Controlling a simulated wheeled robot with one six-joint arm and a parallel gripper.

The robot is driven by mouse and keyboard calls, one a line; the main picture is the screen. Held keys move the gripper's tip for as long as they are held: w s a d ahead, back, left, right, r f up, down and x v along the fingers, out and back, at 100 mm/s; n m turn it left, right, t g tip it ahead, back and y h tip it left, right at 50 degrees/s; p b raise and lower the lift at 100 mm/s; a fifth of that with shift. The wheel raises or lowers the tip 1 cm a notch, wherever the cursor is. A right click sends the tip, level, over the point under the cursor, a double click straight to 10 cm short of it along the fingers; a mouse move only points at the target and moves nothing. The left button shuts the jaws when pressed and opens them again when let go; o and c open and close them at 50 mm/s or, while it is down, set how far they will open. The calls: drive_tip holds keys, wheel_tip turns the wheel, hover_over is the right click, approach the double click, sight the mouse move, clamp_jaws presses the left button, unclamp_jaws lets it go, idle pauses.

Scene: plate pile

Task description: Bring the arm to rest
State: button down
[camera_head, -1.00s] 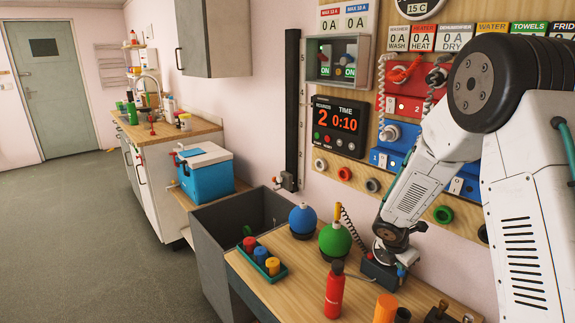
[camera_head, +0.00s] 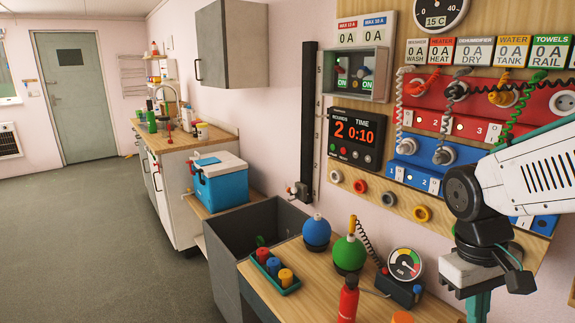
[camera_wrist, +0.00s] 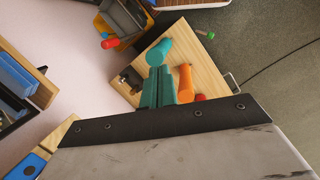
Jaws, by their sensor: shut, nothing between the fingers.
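My gripper (camera_head: 478,306) hangs at the lower right of the head view, with its teal fingers pointing down and partly cut off by the frame's bottom edge. In the wrist view the teal fingers (camera_wrist: 158,88) are together with nothing between them. My white arm comes in from the right edge, in front of the socket panel. The wooden bench (camera_head: 300,262) lies below and to the left of the gripper.
On the bench stand a red bottle (camera_head: 348,300), a green ball-shaped vessel (camera_head: 348,254), a blue one (camera_head: 316,232), a gauge (camera_head: 405,263) and a tray (camera_head: 284,287). The wall panel (camera_head: 440,208) with plugs and cords is behind my arm. The floor (camera_head: 90,230) at left is clear.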

drive_tip(key=s+a+r+m+t+y, duration=0.1)
drive_tip(key=s+a+r+t, duration=0.2)
drive_tip(key=s+r, duration=0.3)
drive_tip(key=shift+s+a+r+m+y, duration=0.15)
drive_tip(key=shift+s+a+m+y, duration=0.25)
drive_tip(key=shift+s, duration=0.65)
